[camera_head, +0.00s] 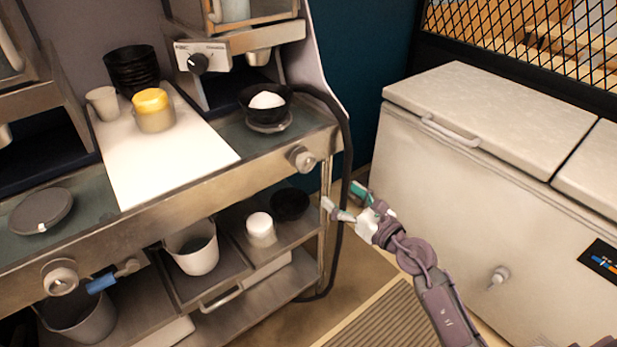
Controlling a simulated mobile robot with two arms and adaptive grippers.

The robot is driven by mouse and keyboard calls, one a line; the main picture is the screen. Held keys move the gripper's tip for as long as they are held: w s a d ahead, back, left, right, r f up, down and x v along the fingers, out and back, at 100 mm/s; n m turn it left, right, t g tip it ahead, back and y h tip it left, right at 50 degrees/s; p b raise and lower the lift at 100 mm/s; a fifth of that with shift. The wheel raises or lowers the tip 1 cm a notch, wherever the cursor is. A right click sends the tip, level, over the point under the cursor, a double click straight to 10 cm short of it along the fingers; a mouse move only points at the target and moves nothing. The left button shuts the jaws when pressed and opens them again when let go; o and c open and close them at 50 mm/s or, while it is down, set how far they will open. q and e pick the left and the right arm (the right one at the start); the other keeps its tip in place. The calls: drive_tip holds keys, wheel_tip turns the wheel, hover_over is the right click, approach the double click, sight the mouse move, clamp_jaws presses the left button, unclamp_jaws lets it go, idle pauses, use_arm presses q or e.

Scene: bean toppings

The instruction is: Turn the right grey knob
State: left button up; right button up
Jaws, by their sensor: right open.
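The right grey knob (300,158) is a round metal knob on the front rail of the steel counter, near its right end. A second grey knob (60,277) sits on the same rail at the lower left. My right gripper (343,200) is open and empty, a little below and to the right of the right knob and apart from it. Its arm reaches in from the lower right. My left gripper is not in view.
A black bowl with white contents (266,100) stands on the counter above the right knob. A black hose (346,150) hangs beside the counter's right end, close to my gripper. A white chest freezer (450,160) stands at the right. Pots and cups fill the lower shelf.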

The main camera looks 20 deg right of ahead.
drive_tip(key=n, duration=0.1)
approach(309, 165)
drive_tip(key=w, duration=0.2)
drive_tip(key=x, duration=0.8)
drive_tip(key=shift+a, duration=0.4)
drive_tip(key=shift+w+a, duration=0.2)
drive_tip(key=shift+w, duration=0.3)
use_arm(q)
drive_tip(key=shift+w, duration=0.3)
use_arm(e)
drive_tip(key=c, duration=1.2)
use_arm(q)
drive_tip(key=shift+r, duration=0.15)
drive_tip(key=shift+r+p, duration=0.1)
drive_tip(key=shift+p, duration=0.25)
